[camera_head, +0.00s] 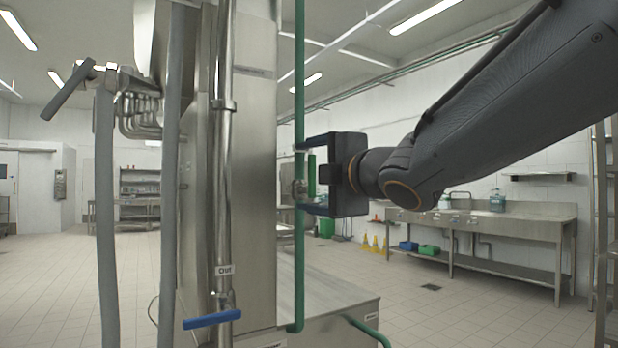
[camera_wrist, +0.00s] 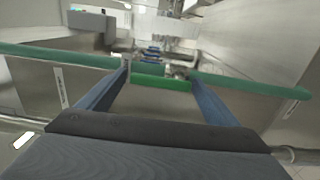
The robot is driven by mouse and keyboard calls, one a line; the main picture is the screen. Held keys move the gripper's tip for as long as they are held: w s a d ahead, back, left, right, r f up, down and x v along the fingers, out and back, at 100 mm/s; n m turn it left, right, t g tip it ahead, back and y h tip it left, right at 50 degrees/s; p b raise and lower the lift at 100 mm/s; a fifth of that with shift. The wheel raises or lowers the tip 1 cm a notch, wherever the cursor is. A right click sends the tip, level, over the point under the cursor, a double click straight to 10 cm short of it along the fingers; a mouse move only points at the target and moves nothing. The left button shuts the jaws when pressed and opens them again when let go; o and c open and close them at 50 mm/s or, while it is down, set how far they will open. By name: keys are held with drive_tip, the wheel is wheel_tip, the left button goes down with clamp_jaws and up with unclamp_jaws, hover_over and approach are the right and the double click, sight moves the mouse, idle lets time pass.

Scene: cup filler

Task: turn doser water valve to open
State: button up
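A green valve handle (camera_head: 311,174) sits on a thin vertical green pipe (camera_head: 299,90) and lies parallel to it. I take it to be the doser water valve. The silver valve body (camera_head: 298,188) shows behind it. My gripper (camera_head: 309,177) comes from the right, with one finger above the handle and one below. In the wrist view the handle (camera_wrist: 161,83) lies between my two blue-grey fingertips (camera_wrist: 158,72), near its ends. The fingers are wide apart. I cannot tell whether they touch the handle or the pipe.
A blue lever (camera_head: 212,320) sits on a steel pipe labelled "Out" at lower left. Grey hoses (camera_head: 105,220) hang at the left. A steel cabinet (camera_head: 254,170) stands behind the green pipe. A sink bench (camera_head: 520,225) and yellow cones (camera_head: 371,244) are farther back. Open tiled floor lies at right.

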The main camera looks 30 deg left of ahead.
drive_tip(key=shift+d, duration=0.1)
drive_tip(key=v, duration=0.7)
drive_tip(key=shift+d, duration=0.25)
drive_tip(key=shift+s, duration=0.1)
idle(0.4)
